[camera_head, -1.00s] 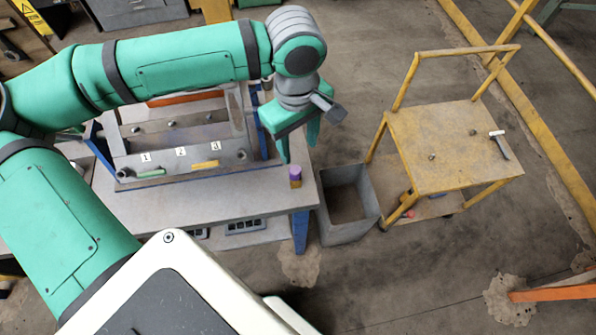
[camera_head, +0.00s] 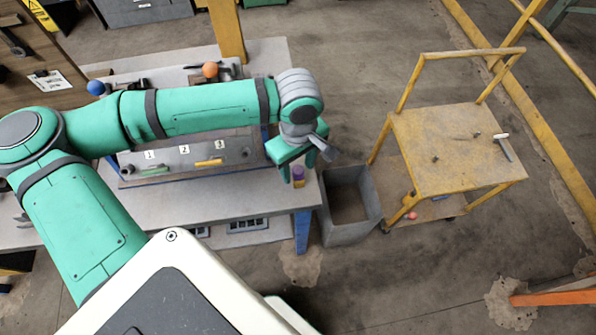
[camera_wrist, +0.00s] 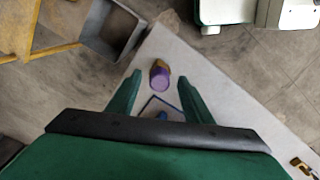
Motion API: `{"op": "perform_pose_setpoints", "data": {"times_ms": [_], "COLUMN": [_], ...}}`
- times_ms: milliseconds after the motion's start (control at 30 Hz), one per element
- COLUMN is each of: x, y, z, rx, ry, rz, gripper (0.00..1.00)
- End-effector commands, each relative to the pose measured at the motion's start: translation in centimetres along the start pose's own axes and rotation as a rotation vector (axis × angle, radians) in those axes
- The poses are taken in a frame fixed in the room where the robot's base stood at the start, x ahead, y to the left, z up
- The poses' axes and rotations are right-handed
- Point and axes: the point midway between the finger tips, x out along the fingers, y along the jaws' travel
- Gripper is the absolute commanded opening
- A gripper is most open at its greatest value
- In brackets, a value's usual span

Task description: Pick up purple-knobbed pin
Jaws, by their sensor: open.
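The purple-knobbed pin (camera_head: 298,173) stands near the right end of the workbench, with a purple top and a yellowish lower part. In the wrist view the pin (camera_wrist: 160,76) shows just beyond the fingertips, roughly midway between them. My gripper (camera_head: 298,172) is above the bench's right end, close to the pin, with its fingers pointing down. In the wrist view my gripper (camera_wrist: 160,78) has its two green fingers spread apart with nothing held. I cannot tell the exact height gap between fingertips and pin.
The workbench (camera_head: 225,208) carries a grey fixture plate (camera_head: 190,170) marked 1, 2 and 3, with a green piece (camera_head: 155,170) and a yellow piece (camera_head: 209,163) on it. A grey bin (camera_head: 349,205) stands right of the bench, beside a yellow cart (camera_head: 455,150).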

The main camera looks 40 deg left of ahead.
Motion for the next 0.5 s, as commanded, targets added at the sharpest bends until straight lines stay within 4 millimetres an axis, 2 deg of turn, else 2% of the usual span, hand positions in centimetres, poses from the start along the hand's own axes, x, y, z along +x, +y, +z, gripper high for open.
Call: {"op": "perform_pose_setpoints", "data": {"times_ms": [267,300,467,500], "x": [0.41,0.41,0.39,0.39], "y": [-0.02,-0.02,-0.03,-0.04], "z": [-0.03,-0.03,-0.04,-0.05], "rx": [-0.001,-0.001,-0.001,-0.002], "ry": [0.0,0.0,0.0,0.0], "rz": [0.0,0.0,0.0,0.0], "gripper": [0.46,0.42,0.03,0.01]}}
